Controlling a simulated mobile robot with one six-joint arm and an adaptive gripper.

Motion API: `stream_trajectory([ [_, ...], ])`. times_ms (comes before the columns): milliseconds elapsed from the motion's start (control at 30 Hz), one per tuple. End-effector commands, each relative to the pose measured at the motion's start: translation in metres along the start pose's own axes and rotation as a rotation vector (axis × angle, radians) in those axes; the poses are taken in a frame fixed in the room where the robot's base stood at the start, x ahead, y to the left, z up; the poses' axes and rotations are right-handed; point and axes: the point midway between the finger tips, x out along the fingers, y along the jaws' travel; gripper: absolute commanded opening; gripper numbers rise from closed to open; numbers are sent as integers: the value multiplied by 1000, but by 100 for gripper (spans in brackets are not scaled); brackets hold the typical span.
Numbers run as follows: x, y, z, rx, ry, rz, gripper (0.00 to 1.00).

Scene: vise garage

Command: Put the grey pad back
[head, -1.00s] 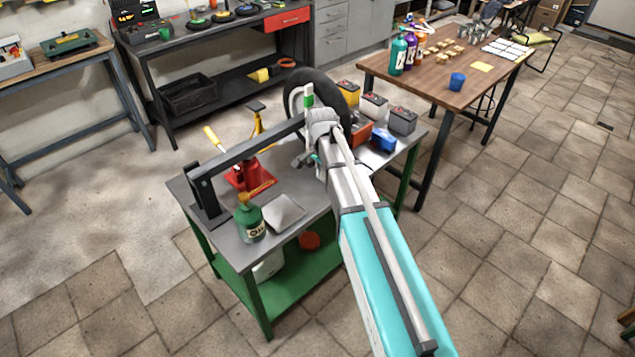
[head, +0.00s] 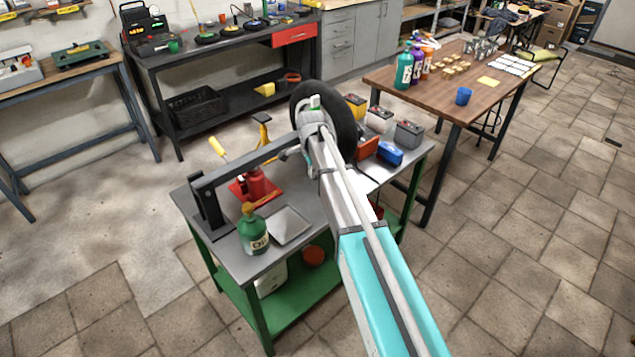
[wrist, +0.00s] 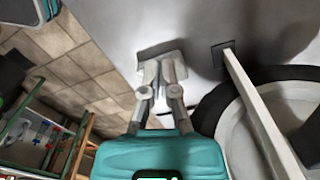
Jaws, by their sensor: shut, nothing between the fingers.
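A flat light-grey square piece (head: 290,224) lies on the bench beside the green oil can; I cannot tell whether it is the grey pad. In the wrist view my gripper (wrist: 161,62) is shut, its fingertips together in front of a plain grey surface. A pale grey shape spreads around the fingertips; I cannot tell whether it is part of them or a separate thing. In the head view my arm reaches over the bench to the black wheel (head: 346,104) and hides the fingertips. The wheel also shows at the right of the wrist view (wrist: 214,106).
The bench (head: 240,268) carries a post with a long grey bar (head: 250,160), a red jack (head: 257,186), the oil can (head: 252,236) and several batteries (head: 409,134). The bar crosses close right of my gripper in the wrist view (wrist: 252,100).

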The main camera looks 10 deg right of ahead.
Motion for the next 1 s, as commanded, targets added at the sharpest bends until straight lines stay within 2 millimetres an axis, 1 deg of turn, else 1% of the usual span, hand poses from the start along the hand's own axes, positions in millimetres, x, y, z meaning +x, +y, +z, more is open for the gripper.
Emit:
stream_trajectory([
  [267, 15, 0, 0, 0, 0, 0, 0],
  [1000, 72, 0, 0, -1, 0, 0, 0],
])
